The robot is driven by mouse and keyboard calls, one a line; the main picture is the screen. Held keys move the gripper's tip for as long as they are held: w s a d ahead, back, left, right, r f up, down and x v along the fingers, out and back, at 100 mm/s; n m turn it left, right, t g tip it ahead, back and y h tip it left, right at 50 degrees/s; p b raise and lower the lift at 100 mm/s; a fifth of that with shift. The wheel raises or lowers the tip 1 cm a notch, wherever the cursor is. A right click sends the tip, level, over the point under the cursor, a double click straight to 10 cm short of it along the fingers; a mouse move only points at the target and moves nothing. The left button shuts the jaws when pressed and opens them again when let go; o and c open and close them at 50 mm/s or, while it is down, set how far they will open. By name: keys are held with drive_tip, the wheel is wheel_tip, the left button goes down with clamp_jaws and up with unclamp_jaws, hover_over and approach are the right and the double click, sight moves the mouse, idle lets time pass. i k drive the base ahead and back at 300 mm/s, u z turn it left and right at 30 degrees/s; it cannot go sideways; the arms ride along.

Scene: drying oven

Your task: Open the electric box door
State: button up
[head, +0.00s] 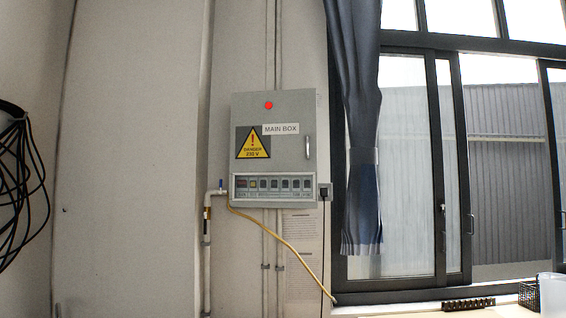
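The electric box (290,172) is a grey wall-mounted cabinet near the middle of the head view. Its door (285,125) appears shut, flush with the box. The door carries a red light (268,105), a "MAIN BOX" label (281,129) and a yellow danger triangle (253,144). A small vertical silver handle (308,146) sits on the right side of the door. Below the door is a light panel with a row of switches (273,185). My gripper is not in view.
Black cables (20,180) hang at far left. A basket (528,296) sits at lower right.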

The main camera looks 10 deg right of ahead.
sight(272, 132)
drive_tip(key=z, duration=0.1)
drive_tip(key=i, duration=0.95)
drive_tip(key=z, duration=0.2)
